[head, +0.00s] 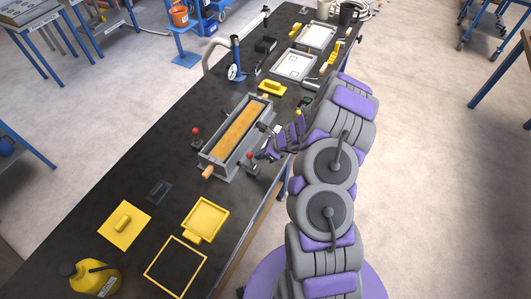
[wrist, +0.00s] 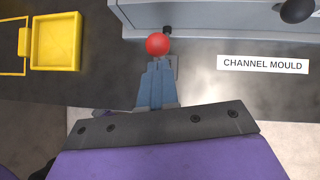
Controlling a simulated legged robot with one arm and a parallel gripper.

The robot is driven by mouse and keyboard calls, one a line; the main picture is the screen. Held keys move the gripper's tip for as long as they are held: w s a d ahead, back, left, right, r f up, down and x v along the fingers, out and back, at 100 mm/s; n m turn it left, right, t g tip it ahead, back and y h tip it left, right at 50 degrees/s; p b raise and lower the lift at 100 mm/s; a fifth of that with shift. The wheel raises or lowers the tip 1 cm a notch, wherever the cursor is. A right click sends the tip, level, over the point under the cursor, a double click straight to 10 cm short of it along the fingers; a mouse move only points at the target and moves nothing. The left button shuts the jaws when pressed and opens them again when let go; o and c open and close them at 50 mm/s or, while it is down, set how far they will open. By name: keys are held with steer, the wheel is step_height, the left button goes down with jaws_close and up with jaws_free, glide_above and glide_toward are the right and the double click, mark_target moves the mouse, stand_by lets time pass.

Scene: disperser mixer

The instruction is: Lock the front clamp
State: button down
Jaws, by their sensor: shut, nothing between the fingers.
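The channel mould (head: 207,154) is a long grey trough with an orange-brown filling, lying on the black bench. On its near long side, a clamp with a red ball knob (head: 250,157) stands beside the wall; the knob shows large in the wrist view (wrist: 157,44). A second red knob (head: 195,131) is on the far side. My gripper (head: 264,153) is at the near side of the mould, close to the near knob. In the wrist view its blue-grey fingers (wrist: 156,70) are shut and empty, tips just below the knob. Whether they touch it I cannot tell. The fingers hide part of the clamp.
A black ball knob (wrist: 297,9) is at the wrist view's upper right, above the "CHANNEL MOULD" label (wrist: 263,64). A yellow tray (head: 206,217) and yellow lid (head: 124,224) lie left of the mould. A gauge stand (head: 235,60) stands beyond it. The bench's near edge is under my arm.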

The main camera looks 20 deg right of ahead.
steer(key=shift+w+a+r+p, duration=0.15)
steer(key=shift+w+a+p, duration=0.3)
steer(key=shift+p, duration=0.15)
steer(key=shift+w, duration=0.1)
steer(key=shift+d, duration=0.1)
